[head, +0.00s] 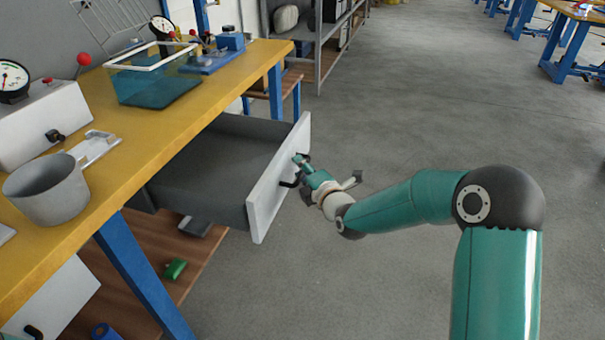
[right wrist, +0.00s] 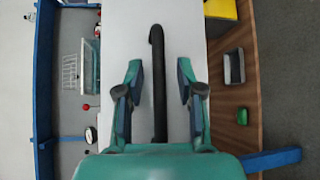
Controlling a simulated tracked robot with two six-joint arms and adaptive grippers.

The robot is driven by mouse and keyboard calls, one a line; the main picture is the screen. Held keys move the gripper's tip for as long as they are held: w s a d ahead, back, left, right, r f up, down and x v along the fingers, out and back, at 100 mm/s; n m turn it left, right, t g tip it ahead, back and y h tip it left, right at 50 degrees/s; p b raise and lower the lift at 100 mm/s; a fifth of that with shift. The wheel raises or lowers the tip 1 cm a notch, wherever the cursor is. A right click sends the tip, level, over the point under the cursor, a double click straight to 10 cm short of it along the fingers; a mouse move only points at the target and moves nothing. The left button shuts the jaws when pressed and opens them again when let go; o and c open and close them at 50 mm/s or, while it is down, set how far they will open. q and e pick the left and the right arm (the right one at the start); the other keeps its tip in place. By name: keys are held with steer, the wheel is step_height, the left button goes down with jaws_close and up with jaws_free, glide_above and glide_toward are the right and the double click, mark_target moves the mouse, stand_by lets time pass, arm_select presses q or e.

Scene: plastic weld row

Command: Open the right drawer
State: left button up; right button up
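The right drawer (head: 279,172) is pulled far out from under the yellow workbench, and its grey inside looks empty. Its white front (right wrist: 182,30) fills the middle of the right wrist view. The black bar handle (right wrist: 158,85) lies between the two fingers of my right gripper (right wrist: 160,75). The fingers are apart, with a gap on each side of the bar. In the head view my right gripper (head: 301,170) is at the outer face of the drawer front, close to the handle (head: 290,183). My left gripper is not in view.
The yellow workbench (head: 150,130) carries a grey pot (head: 47,190), a clear teal box (head: 155,85) and gauges. A blue bench leg (head: 148,275) stands nearer than the drawer. Another white drawer front (head: 55,298) shows at lower left. The floor (head: 400,120) to the right is clear.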

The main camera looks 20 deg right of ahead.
steer(key=s+d+r, duration=0.1)
steer(key=s, duration=1)
steer(key=shift+s+r, duration=0.25)
steer(key=shift+s, duration=0.15)
